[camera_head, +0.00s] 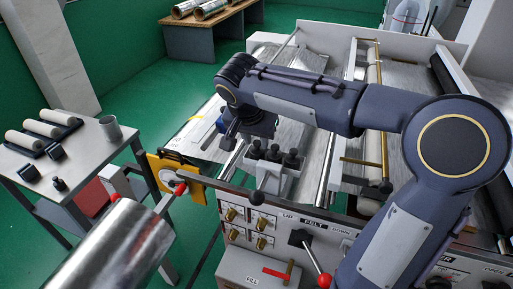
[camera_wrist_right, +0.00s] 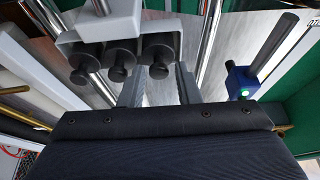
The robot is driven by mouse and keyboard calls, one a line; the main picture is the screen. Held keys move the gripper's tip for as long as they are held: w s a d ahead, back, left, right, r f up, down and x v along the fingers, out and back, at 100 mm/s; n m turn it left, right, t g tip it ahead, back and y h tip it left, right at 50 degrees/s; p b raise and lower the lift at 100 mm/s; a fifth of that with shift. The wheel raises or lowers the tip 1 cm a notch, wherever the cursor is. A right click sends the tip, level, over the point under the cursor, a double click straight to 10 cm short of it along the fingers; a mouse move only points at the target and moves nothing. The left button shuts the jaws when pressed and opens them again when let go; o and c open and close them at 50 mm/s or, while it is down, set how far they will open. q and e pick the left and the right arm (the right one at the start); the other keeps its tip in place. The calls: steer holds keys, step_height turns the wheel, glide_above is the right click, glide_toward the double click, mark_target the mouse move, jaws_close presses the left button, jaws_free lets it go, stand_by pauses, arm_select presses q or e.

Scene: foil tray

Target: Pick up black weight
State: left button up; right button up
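Several black knobbed weights sit side by side in a pale grey holder (camera_head: 270,178) on the machine. In the head view, the left weight (camera_head: 256,149), middle weight (camera_head: 274,153) and right weight (camera_head: 292,159) show. My right gripper (camera_wrist_right: 159,72) is open and empty, its two grey fingers apart. In the right wrist view, one end weight (camera_wrist_right: 160,52) lies in line with the gap between the fingers; contact cannot be told. The two other weights (camera_wrist_right: 118,58) are to its left. In the head view my right wrist hangs just behind the weights and its fingertips are hidden. My left gripper is out of view.
A blue block with a black rod (camera_wrist_right: 242,82) stands right of the fingers. A side table (camera_head: 95,155) at left holds rollers, a metal cup (camera_head: 110,128) and small black pieces. A shiny metal cylinder (camera_head: 120,250) fills the lower left. Lever knobs (camera_head: 324,280) stand on the front panel.

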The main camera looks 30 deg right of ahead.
steer(key=shift+d+f, duration=0.15)
steer(key=shift+f, duration=0.35)
steer(key=shift+r, duration=0.1)
jaws_close()
